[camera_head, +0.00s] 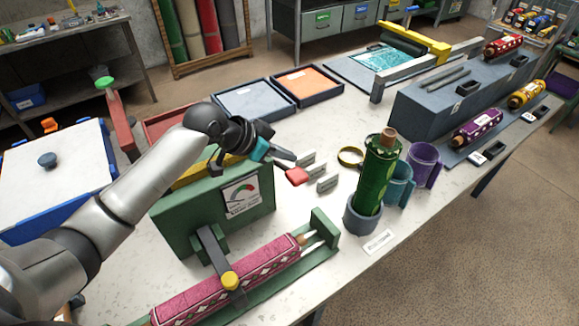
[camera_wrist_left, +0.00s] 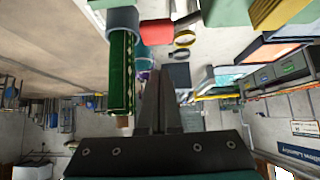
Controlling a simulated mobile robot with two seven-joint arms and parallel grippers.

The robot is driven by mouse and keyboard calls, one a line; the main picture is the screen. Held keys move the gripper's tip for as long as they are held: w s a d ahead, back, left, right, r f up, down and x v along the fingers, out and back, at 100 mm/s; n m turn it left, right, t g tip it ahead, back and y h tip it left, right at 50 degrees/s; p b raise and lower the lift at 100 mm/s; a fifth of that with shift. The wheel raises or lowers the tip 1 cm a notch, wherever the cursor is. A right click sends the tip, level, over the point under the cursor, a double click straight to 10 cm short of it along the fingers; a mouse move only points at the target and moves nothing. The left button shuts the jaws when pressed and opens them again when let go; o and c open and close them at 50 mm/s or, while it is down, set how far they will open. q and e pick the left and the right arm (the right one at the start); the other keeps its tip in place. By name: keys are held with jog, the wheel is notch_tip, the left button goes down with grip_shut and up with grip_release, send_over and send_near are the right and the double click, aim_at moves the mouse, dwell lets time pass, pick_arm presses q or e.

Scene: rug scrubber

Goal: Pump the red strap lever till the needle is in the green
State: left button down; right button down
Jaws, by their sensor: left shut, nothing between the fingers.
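The red lever grip (camera_head: 297,175) sticks out to the right of the green press box (camera_head: 225,215). It also shows in the left wrist view (camera_wrist_left: 156,32). A white dial (camera_head: 241,196) with red and green zones is on the front of the box; its needle is too small to read surely. My left gripper (camera_head: 290,160) is shut and empty, close by the red grip; I cannot tell whether it touches it. Its shut fingers show in the left wrist view (camera_wrist_left: 164,88), apart from the red grip there. My right gripper is not in view.
A green roll (camera_head: 377,175) stands in a grey holder (camera_head: 362,214) to the right, by teal and purple cups (camera_head: 423,163).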

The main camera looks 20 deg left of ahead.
aim_at(299, 172)
pick_arm(q)
jog(key=f, duration=0.3)
jog(key=shift+w+d+f, duration=0.35)
jog(key=shift+w+f, duration=0.05)
jog(key=shift+f, duration=0.6)
jog(key=shift+f, duration=0.1)
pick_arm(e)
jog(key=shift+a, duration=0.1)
